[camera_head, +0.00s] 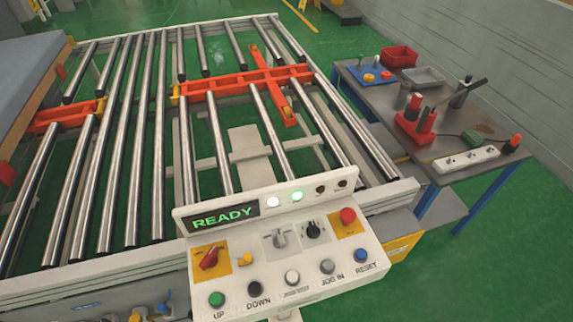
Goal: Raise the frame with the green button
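The green button (217,299), labelled UP, is at the lower left of the tilted white control panel (300,262). A black DOWN button (255,289) sits just right of it, followed by a white button (292,277), a grey JOG IN button (327,267) and a blue RESET button (361,255). The panel's display (223,216) reads READY in green. Two lamps beside the display are lit. The frame with metal rollers (160,130) and orange crossing bars (245,80) lies behind the panel. Neither of my grippers shows.
A red knob (347,216), a red switch on yellow (208,258) and two rotary knobs sit higher on the panel. A grey workbench (440,163) with tools and bins stands at the right. A mattress-like block (30,75) is at the far left. Green floor is clear at lower right.

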